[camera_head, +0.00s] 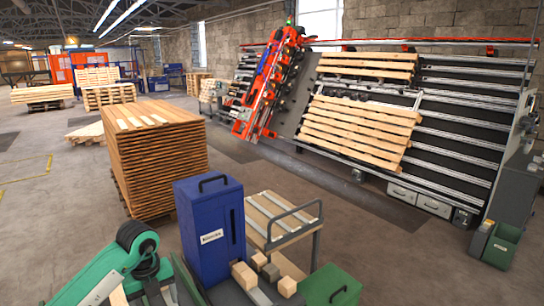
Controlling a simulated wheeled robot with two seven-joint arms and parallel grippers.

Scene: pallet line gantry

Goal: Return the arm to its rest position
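Neither of my grippers shows in the head view, and no arm of mine can be made out for sure. A green and black jointed form (130,262) stands at the bottom left, cut off by the picture's edge. I cannot tell whether it is a machine or part of an arm. What my grippers hold, if anything, is hidden.
Close in front are a blue box (210,235) with a handle, several small wood blocks (270,270), a green box (328,288) and a cart (299,236). A tall board stack (155,165) stands behind. A sloped rack (455,130) with slatted panels (358,130) and an orange gantry (268,85) lies beyond open floor.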

